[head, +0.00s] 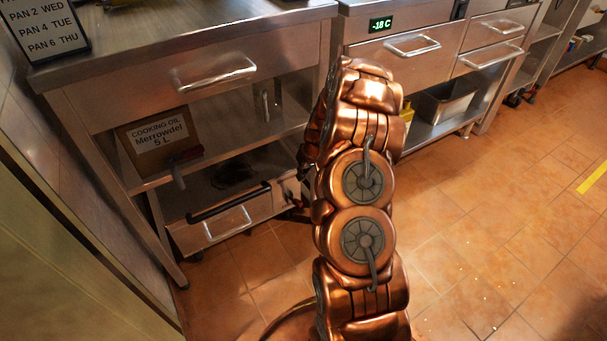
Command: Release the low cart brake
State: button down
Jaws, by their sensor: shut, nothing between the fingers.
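A low steel unit (262,208), which looks like the low cart, stands under the left counter. A black bar (228,201) runs across its upper front, above a bright metal handle (227,222). A small lever with a reddish-brown top and grey end (178,172) stands at its upper left. I cannot tell which part is the brake. My copper arm rises in the middle and folds down behind itself. The dark end of my gripper (296,198) seems to show partly beside the unit's right end, shut and empty. Its fingertips are mostly hidden, and contact cannot be told.
A cooking oil box (160,141) sits on the left counter's shelf. The counter drawer handle (215,75) juts out above. To the right stand a unit with a -18 C display (381,25) and a steel pan (443,101). The tiled floor (490,220) at right is open.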

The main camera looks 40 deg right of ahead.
jog(key=b, duration=0.1)
send_over(295, 201)
jog(key=w+d, duration=0.2)
jog(key=d, duration=0.1)
notch_tip(295, 201, down, 6)
jog(key=r, duration=0.1)
jog(key=shift+s+a+f+b, duration=0.3)
jog(key=shift+s+f, duration=0.1)
jog(key=shift+f, duration=0.2)
jog(key=shift+s+a+f+b, duration=0.25)
jog(key=shift+s+f, duration=0.1)
jog(key=shift+f, duration=0.2)
jog(key=shift+s+a+f, duration=0.15)
jog(key=shift+s+f, duration=0.25)
jog(key=shift+f, duration=0.3)
jog(key=shift+s+f+b, duration=0.1)
jog(key=shift+f+b, duration=0.05)
jog(key=shift+b, duration=0.4)
